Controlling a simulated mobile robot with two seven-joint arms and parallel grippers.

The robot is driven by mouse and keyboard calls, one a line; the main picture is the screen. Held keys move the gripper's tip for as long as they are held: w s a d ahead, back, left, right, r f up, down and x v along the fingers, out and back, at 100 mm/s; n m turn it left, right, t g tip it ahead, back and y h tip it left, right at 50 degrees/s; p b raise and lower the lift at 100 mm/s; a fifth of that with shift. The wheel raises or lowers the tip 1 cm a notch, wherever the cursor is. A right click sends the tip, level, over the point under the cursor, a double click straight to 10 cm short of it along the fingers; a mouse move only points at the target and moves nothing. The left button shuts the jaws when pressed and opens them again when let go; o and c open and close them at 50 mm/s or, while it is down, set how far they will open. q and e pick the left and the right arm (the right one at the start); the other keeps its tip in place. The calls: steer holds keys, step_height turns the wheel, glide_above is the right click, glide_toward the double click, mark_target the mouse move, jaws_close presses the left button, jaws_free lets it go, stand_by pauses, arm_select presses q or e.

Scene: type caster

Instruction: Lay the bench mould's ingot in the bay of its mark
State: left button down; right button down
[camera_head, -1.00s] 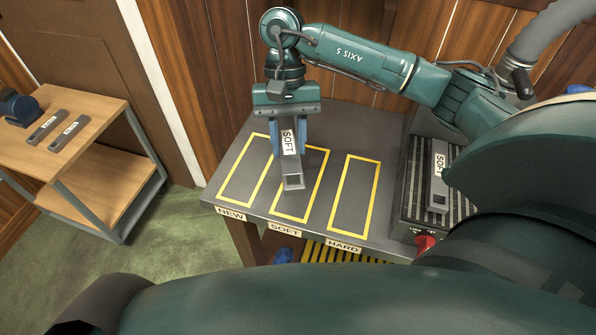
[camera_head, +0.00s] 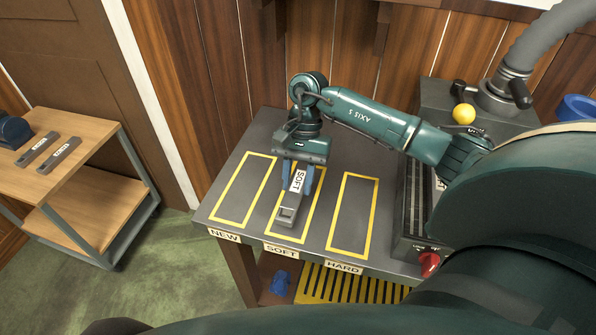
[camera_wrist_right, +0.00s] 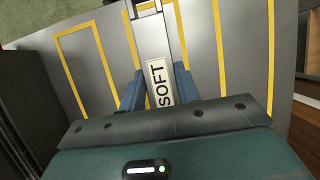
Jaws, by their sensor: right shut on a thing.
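My right gripper (camera_head: 298,180) is shut on a grey ingot (camera_head: 287,213) labelled SOFT. Its blue fingers flank the ingot, which also shows in the right wrist view (camera_wrist_right: 152,42). The ingot is within the yellow outline of the SOFT bay (camera_head: 318,205), roughly in line with it, low at the table top. I cannot tell whether it touches the surface. The NEW bay (camera_head: 240,192) to its left and the HARD bay (camera_head: 353,215) to its right are empty. My left gripper is not in view.
A ribbed machine bed (camera_head: 417,205) with a red knob (camera_head: 428,263) stands right of the bays; my arm hides most of it and a label there. A yellow ball (camera_head: 463,114) sits behind. A wooden cart (camera_head: 85,185) at left carries two dark bars (camera_head: 62,152).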

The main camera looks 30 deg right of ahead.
mark_target(299, 179)
steer(key=shift+f, duration=1.4)
steer(key=shift+f, duration=0.15)
steer(key=c, duration=1.5)
jaws_free()
steer(key=shift+f, duration=0.15)
steer(key=o, duration=0.5)
